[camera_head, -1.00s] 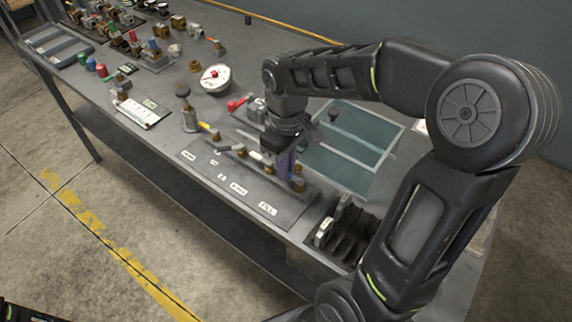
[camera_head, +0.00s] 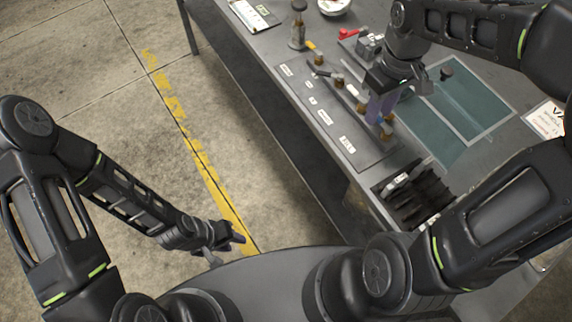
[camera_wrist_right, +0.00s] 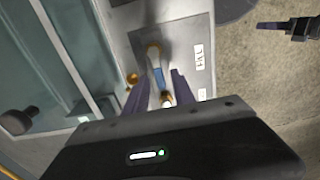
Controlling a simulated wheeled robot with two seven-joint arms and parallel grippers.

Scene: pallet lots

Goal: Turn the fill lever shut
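The fill lever, with a blue grip (camera_wrist_right: 161,80) and a brass-coloured end, shows in the right wrist view beside the FILL label (camera_wrist_right: 199,56). My right gripper (camera_wrist_right: 160,90) is open, its two fingers on either side of the lever with gaps visible. In the head view my right gripper (camera_head: 380,108) points down at the near right end of the valve panel (camera_head: 345,120) and hides most of the lever. My left gripper (camera_head: 232,238) hangs over the floor, away from the bench; its finger gap is too small to judge.
Other small levers with brass fittings stand along the panel to the left. A black slotted rack (camera_head: 415,195) lies right of the panel. A teal mat (camera_head: 460,105) lies behind. A gauge (camera_head: 334,6) is at the top. Floor at left is clear.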

